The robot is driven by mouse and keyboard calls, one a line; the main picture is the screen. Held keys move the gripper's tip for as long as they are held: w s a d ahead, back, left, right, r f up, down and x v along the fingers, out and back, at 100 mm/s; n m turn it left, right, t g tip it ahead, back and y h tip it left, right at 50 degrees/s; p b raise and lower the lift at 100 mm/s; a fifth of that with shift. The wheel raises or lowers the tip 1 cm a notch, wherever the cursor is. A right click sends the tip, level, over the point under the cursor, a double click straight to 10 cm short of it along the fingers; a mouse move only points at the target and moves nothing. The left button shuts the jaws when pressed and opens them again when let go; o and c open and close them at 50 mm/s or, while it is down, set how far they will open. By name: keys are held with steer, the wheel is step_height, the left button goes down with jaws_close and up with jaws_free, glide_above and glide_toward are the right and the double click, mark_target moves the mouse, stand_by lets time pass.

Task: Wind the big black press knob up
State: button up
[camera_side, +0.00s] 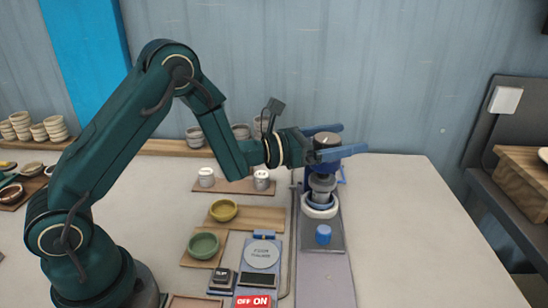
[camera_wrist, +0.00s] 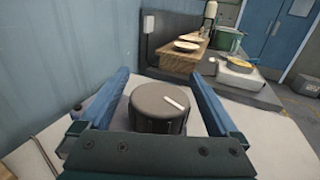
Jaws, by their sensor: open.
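The big black press knob (camera_wrist: 158,106) is a dark round cap with a white mark line on its top. In the wrist view it lies between the two blue fingers of my gripper (camera_wrist: 160,92), with a gap showing on each side. In the side view my gripper (camera_side: 335,140) reaches in from the left at the height of the knob (camera_side: 326,140), on top of the press (camera_side: 322,185). The fingers are open on either side of the knob. The near finger hides part of the knob in the side view.
A small blue knob (camera_side: 323,234) stands on the press base in front. A scale (camera_side: 261,254), a green bowl (camera_side: 204,246) and a yellow bowl (camera_side: 223,210) stand to the left. White cups (camera_side: 262,180) are behind. The table right of the press (camera_side: 410,220) is clear.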

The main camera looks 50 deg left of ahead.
mark_target(315, 143)
steer(key=shift+s, duration=0.1)
steer(key=shift+v, duration=2.5)
